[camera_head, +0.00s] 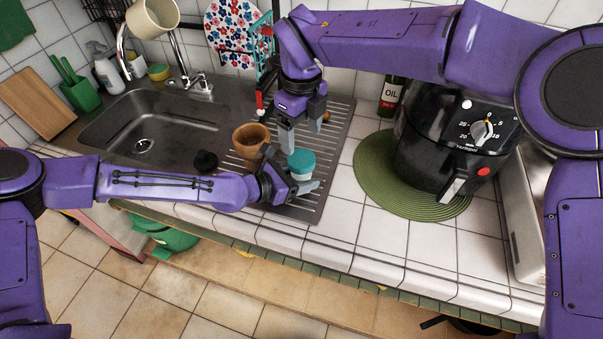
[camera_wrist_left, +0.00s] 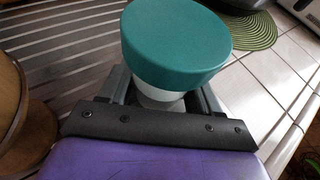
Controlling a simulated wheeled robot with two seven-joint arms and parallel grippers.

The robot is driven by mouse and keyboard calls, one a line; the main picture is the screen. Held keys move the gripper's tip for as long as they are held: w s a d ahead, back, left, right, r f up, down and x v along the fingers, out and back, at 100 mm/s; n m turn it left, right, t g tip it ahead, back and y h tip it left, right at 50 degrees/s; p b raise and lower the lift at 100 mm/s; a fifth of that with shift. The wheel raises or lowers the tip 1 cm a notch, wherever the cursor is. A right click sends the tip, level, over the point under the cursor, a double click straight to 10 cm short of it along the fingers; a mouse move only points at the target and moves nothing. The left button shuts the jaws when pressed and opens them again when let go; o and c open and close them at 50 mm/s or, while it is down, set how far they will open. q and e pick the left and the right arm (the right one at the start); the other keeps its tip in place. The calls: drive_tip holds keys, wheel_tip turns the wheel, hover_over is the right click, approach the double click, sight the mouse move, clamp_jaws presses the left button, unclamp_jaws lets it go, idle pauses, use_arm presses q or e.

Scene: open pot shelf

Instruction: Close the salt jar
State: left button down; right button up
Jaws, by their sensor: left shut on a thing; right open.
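The salt jar has a white body (camera_wrist_left: 160,98) and a teal lid (camera_wrist_left: 178,42). The lid also shows in the head view (camera_head: 301,158), at the right part of the ribbed metal drainboard. My left gripper (camera_head: 291,176) is shut on the jar's white body, with a finger on each side of it in the left wrist view. The lid sits over the top of the body; I cannot tell whether it is fully seated. My right gripper (camera_head: 299,128) is open and empty, pointing down just above and behind the lid. The jar's lower part is hidden by my left gripper.
A brown pot (camera_head: 250,138) stands left of the jar, with a small black object (camera_head: 205,161) further left. A sink (camera_head: 150,125) lies at the left. A black air fryer (camera_head: 440,140) stands on a green round mat (camera_head: 376,190) at right. An oil bottle (camera_head: 390,97) stands behind.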

sight(300, 159)
wheel_tip(300, 159, down, 7)
drive_tip(key=shift+r, duration=0.1)
idle(0.3)
drive_tip(key=c, duration=0.9)
drive_tip(key=shift+m, duration=0.9)
drive_tip(key=o, duration=1.3)
drive_tip(key=shift+a, duration=0.15)
drive_tip(key=shift+c, duration=0.2)
wheel_tip(300, 159, up, 12)
